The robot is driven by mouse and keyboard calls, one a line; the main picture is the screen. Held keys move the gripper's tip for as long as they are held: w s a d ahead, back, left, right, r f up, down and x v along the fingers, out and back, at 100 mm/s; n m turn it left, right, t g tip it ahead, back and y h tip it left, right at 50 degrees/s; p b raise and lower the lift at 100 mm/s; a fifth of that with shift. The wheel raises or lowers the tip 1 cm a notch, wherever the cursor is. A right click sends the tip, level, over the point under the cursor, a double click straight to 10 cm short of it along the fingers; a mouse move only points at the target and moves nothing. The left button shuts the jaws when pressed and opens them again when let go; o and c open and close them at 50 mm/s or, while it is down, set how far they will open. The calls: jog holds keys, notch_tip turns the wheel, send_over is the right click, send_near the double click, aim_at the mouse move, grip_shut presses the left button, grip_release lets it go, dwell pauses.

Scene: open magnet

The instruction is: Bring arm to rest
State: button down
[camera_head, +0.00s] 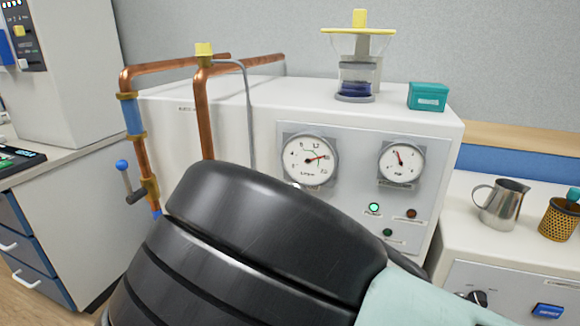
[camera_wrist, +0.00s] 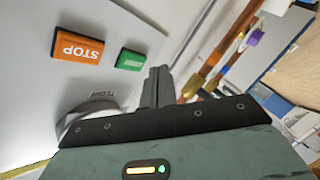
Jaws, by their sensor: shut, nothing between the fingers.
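My arm's dark, ringed link and pale green part fill the lower middle of the head view, and my gripper is hidden there. In the wrist view my gripper (camera_wrist: 157,87) shows with its grey fingers together and nothing between them. It is in front of a pale panel (camera_wrist: 150,25) that carries an orange STOP button (camera_wrist: 80,45) and a green button (camera_wrist: 130,60). The fingertips lie just right of the green button in the picture. I cannot tell how far they are from the panel.
A white cabinet (camera_head: 260,115) with two dials stands behind my arm. Copper pipes (camera_head: 203,115) rise at its left, with a blue-knobbed valve handle (camera_head: 126,178). A teal box (camera_head: 428,96) and a glass apparatus (camera_head: 356,78) stand on top. A metal jug (camera_head: 502,203) stands at right.

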jog(key=s+d+f+m+g+h, duration=0.3)
jog(key=s+d+f+m+g, duration=0.15)
jog(key=s+m+g, duration=0.2)
jog(key=s+d+r+n+g+h, duration=0.1)
jog(key=s+d+r+g, duration=0.25)
jog(key=s+r, duration=0.55)
jog(key=s+d+r+g+h, duration=0.1)
jog(key=s+d+r+g, duration=0.3)
jog(key=s, duration=0.9)
notch_tip(320, 180, up, 19)
jog(key=p, duration=1.7)
jog(key=shift+a+g+p, duration=0.3)
jog(key=shift+a+g, duration=0.1)
